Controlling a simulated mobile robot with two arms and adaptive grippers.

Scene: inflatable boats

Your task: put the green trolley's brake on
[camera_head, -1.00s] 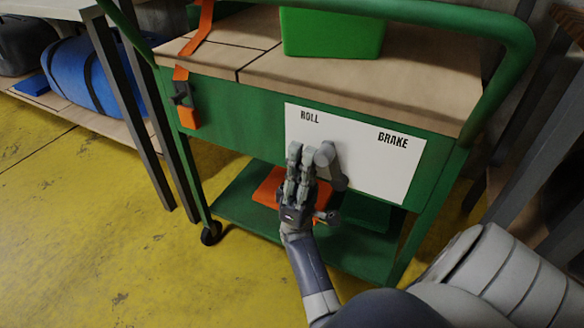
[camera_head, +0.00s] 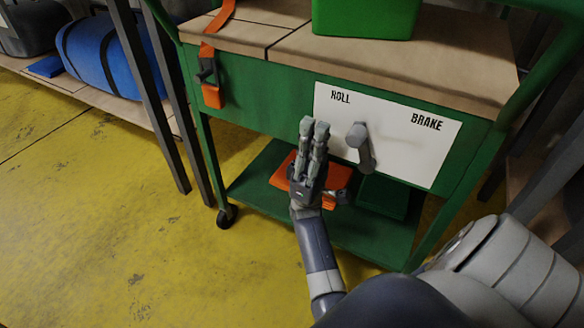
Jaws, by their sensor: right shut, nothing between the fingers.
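The green trolley (camera_head: 262,138) stands in front of me. Its white plate (camera_head: 394,162) reads ROLL at upper left and BRAKE at upper right. A grey lever (camera_head: 364,152) sits on the plate between the words. My right gripper (camera_head: 314,125) is shut and empty, fingers pointing up, just left of the lever with a gap in the picture. I cannot tell its depth from the plate. My left gripper is out of view.
A green bin (camera_head: 366,18) and an orange strap (camera_head: 211,48) are on the trolley's top. An orange item (camera_head: 283,174) lies on its lower shelf. A blue roll (camera_head: 98,65) rests on a rack at left. The yellow floor at left is clear.

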